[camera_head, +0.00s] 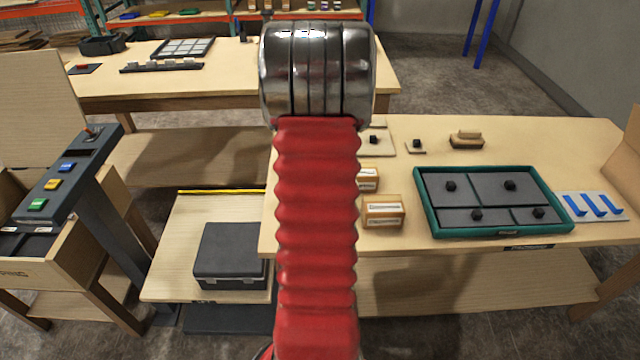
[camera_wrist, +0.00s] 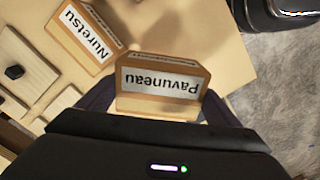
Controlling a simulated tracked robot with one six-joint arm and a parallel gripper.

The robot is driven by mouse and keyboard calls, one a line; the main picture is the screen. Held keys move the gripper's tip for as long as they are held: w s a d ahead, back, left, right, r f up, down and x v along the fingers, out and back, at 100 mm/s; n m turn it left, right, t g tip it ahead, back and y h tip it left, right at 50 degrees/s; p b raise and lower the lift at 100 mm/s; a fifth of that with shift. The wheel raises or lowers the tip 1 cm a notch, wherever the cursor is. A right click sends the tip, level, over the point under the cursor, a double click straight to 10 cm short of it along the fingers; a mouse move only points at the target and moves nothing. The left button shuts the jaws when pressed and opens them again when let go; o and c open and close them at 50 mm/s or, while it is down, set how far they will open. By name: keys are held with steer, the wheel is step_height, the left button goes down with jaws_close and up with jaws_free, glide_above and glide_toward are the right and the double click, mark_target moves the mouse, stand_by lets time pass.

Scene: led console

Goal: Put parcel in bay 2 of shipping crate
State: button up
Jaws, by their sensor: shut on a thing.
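In the wrist view, my gripper (camera_wrist: 158,98) is shut on a small tan parcel (camera_wrist: 162,108) with a white "Pavuneau" label, upside down in the picture. Whether it touches the table cannot be told. In the head view my forearm hides the gripper. Two small tan parcels with white labels, a rear one (camera_head: 368,180) and a front one (camera_head: 383,212), show right of the forearm; I cannot tell whether either is the held one. The open-topped wooden crate (camera_head: 65,272) stands at far left, with dark compartments inside. Its bay numbers are not legible.
A "Nuretsu" parcel (camera_wrist: 85,38) lies close beside the held one. The work table (camera_head: 440,180) carries a green-rimmed tray (camera_head: 500,232). A button console (camera_head: 60,185) stands by the crate.

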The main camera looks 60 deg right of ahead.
steer(key=shift+r, duration=1.25)
steer(key=shift+w+a+f, duration=0.1)
steer(key=shift+w, duration=0.1)
steer(key=shift+n, duration=0.5)
steer(key=w+a+f, duration=0.1)
steer(key=w+a, duration=0.1)
steer(key=w, duration=0.1)
steer(key=w+a+f, duration=0.2)
steer(key=w+a, duration=0.1)
steer(key=w, duration=0.1)
steer(key=w+a+f, duration=0.1)
steer(key=w+a, duration=0.2)
steer(key=w, duration=0.1)
steer(key=shift+w+f, duration=0.15)
steer(key=shift+w, duration=0.05)
steer(key=w+a+f+n, duration=0.1)
steer(key=w+a+f, duration=0.2)
steer(key=w+a, duration=0.35)
steer(key=w+a+f, duration=0.3)
steer(key=a, duration=0.7)
steer(key=w+a+f+n, duration=0.1)
steer(key=w+a+f, duration=0.3)
steer(key=a, duration=0.5)
steer(key=w+a+f, duration=0.2)
steer(key=a+f, duration=0.1)
steer(key=a, duration=1.2)
steer(key=shift+a+n, duration=0.3)
